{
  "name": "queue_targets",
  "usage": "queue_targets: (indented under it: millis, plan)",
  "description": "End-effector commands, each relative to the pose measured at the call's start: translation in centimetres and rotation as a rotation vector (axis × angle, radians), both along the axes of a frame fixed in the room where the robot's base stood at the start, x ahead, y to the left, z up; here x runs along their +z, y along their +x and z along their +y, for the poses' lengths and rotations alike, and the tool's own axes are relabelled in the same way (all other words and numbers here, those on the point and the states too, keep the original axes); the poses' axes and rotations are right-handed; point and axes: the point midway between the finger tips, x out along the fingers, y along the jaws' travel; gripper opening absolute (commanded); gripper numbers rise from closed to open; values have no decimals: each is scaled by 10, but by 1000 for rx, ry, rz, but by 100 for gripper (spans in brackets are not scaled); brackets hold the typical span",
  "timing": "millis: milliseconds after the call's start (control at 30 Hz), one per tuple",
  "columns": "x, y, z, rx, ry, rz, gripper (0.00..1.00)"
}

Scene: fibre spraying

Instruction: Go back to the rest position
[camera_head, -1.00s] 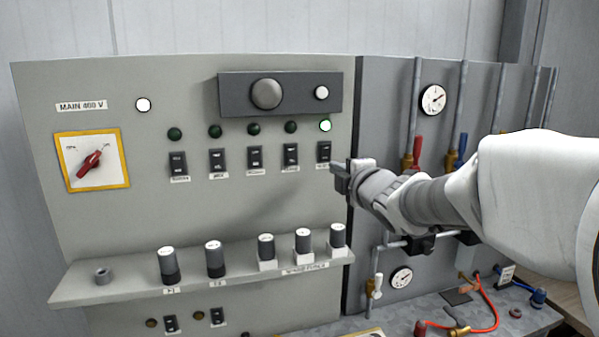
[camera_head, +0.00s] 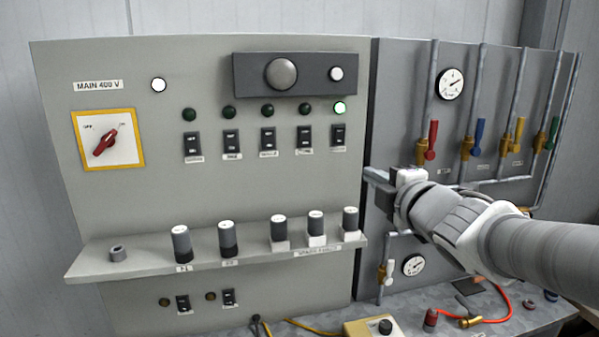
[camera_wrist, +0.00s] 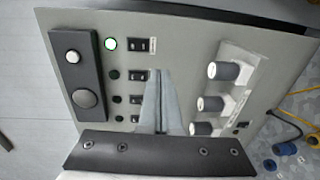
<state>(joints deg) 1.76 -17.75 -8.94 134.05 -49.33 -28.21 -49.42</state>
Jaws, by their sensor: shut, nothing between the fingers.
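My gripper (camera_head: 376,176) is in front of the right edge of the grey control panel (camera_head: 240,180), below and right of the row of black switches. In the wrist view its fingers (camera_wrist: 160,100) are together and empty, pointing toward the panel between the switches and the knobs. The rightmost switch (camera_head: 338,136) has a lit green lamp (camera_head: 340,108) above it; the other lamps in the row are dark. The red main rotary switch (camera_head: 105,142) sits on a white plate with a yellow border. A white lamp (camera_head: 158,85) beside the MAIN 400 V label is bright.
A shelf (camera_head: 140,257) with several black-and-white knobs juts out below my gripper. Right of it is a dark panel with pipes, coloured valve handles (camera_head: 432,140) and a gauge (camera_head: 450,83). Hoses and a yellow box (camera_head: 372,327) lie on the bench below.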

Motion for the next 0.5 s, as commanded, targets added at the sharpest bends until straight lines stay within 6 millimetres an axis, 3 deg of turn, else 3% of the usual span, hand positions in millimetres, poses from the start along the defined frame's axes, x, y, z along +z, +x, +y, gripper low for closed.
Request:
queue_targets:
  millis: [267, 367, 500]
  plan:
    - [-1, -2, -4, -32, 35, 20, 0]
    - [-6, -10, -15, -114, 128, 73, 0]
    - [-25, -35, -34, -298, 356, 204, 0]
